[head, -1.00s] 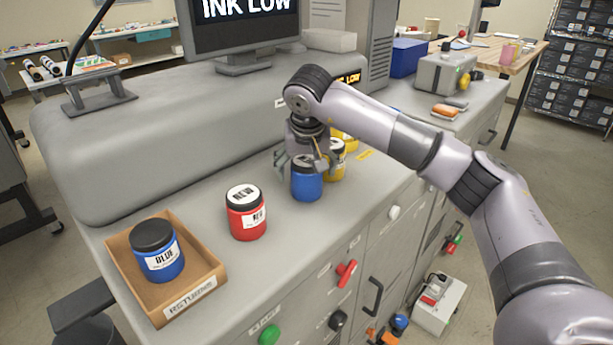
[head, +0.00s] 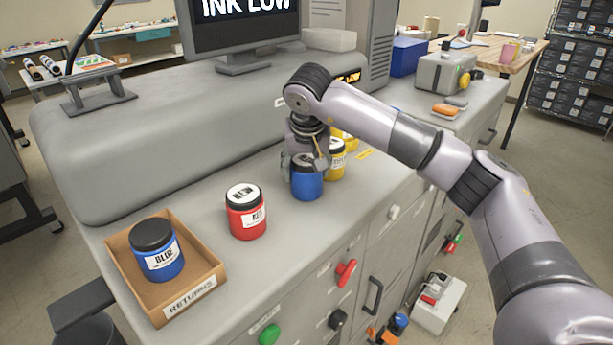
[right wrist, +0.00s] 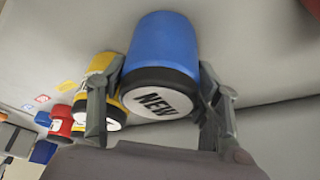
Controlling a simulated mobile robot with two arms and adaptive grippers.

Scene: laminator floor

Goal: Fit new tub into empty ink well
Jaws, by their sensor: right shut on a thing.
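A blue tub (head: 307,184) with a black lid stands upright on the grey machine top. In the right wrist view the blue tub (right wrist: 163,50) shows a white NEW label on its lid. My right gripper (head: 305,162) is over it from above, shut on it, with a finger on each side of the lid in the right wrist view (right wrist: 160,82). The tub appears to rest on the surface. The empty ink well cannot be made out. My left gripper is not in view.
A yellow tub (head: 337,163) stands close behind the blue tub. A red tub (head: 247,220) with a NEW lid stands to the left. Another blue tub (head: 160,262) sits in the cardboard returns tray (head: 203,296). A monitor (head: 243,35) stands at the back.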

